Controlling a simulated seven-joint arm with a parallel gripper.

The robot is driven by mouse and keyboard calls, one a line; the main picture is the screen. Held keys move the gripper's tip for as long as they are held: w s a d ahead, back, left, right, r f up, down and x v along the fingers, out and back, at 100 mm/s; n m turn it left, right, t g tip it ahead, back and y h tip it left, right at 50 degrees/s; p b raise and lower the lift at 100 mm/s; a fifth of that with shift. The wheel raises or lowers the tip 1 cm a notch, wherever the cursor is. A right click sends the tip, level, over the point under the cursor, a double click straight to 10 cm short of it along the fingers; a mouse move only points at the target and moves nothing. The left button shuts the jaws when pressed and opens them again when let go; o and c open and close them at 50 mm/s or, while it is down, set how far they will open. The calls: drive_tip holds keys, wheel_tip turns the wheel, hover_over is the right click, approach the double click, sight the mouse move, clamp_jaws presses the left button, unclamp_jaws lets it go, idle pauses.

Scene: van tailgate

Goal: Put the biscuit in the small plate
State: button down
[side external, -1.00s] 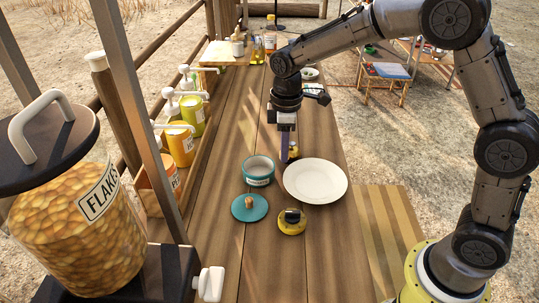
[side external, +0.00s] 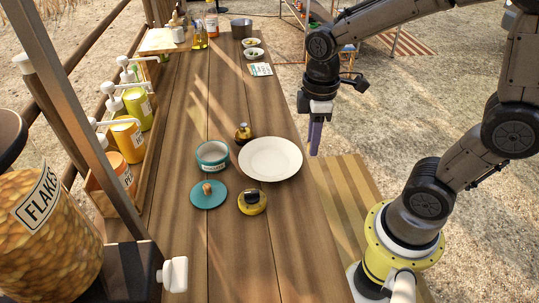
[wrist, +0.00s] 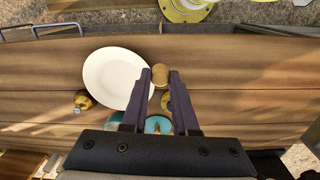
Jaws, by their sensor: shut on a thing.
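A round brown biscuit (wrist: 160,74) is pinched between the purple fingertips of my gripper in the wrist view. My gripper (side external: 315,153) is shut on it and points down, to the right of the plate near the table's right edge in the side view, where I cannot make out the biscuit. The plate (side external: 270,158) is white, round and looks empty. It also shows in the wrist view (wrist: 115,78), just left of the fingertips. The biscuit appears apart from the plate; its exact height is hard to tell.
A wooden rack holds pump bottles (side external: 128,138) at the left. Bowls (side external: 252,54) stand at the back. The table's middle strip beyond the plate is clear.

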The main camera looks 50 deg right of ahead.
drive_tip(key=shift+s+d+r, duration=0.15)
drive_tip(key=shift+s+d, duration=0.2)
drive_tip(key=shift+s, duration=0.1)
drive_tip(key=shift+w+d+r+m, duration=0.1)
drive_tip(key=shift+d+m, duration=0.1)
drive_tip(key=shift+m, duration=0.1)
drive_tip(key=w+f, duration=0.4)
drive_tip(key=w, duration=0.5)
hover_over(270, 162)
drive_tip(key=f, duration=0.5)
drive_tip(key=shift+s+f, duration=0.2)
drive_tip(key=shift+s, duration=0.05)
drive_tip(key=shift+w+f, duration=0.2)
drive_tip(key=shift+f, duration=1.55)
drive_tip(key=shift+f, duration=0.1)
drive_tip(key=c, duration=0.7)
unclamp_jaws()
